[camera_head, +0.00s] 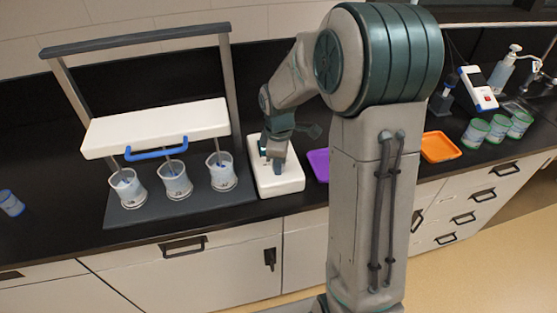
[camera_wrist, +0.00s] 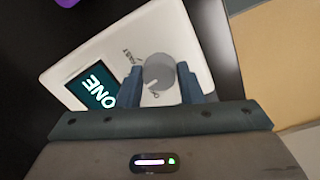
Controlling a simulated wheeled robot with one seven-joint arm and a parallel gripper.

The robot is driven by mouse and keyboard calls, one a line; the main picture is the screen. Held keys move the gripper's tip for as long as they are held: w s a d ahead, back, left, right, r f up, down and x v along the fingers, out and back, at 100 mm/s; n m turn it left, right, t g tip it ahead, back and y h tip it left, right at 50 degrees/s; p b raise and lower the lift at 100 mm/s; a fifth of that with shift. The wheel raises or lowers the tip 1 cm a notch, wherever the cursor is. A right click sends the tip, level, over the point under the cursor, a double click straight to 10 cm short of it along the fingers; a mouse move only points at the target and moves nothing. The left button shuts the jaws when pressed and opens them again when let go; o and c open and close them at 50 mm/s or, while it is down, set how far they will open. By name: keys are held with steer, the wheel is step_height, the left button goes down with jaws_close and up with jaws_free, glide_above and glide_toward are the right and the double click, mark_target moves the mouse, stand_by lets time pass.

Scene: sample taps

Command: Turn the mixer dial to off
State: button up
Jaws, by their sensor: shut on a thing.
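The mixer is a white box (camera_head: 290,183) on the black counter, right of the stirrer stand. My gripper (camera_head: 276,165) reaches down over the mixer. In the wrist view my gripper (camera_wrist: 158,88) has its two blue fingers on either side of the dial, shut on it. The dial's exact setting is hard to read, and the fingers hide part of the surrounding markings.
A stand with a white crossbar (camera_head: 155,127) and several beakers is left of the mixer. A purple tray (camera_head: 319,164) lies close right of it. An orange tray (camera_head: 440,147) and green-rimmed jars (camera_head: 475,133) are farther right. A small blue-topped cup (camera_head: 11,203) stands far left.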

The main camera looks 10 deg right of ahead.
steer(key=n+p, duration=0.1)
steer(key=n, duration=0.2)
steer(key=shift+d+r+n, duration=0.1)
steer(key=shift+r+n, duration=0.05)
steer(key=shift+n, duration=0.25)
steer(key=shift+w+n+p, duration=0.1)
steer(key=shift+n+p, duration=0.75)
steer(key=shift+n, duration=1.05)
steer(key=o, duration=1)
steer(key=shift+c, duration=0.2)
step_height(320, 180, up, 14)
steer(key=b, duration=0.1)
steer(key=shift+s+f, duration=0.2)
steer(key=shift+s, duration=0.25)
steer(key=shift+d, duration=0.1)
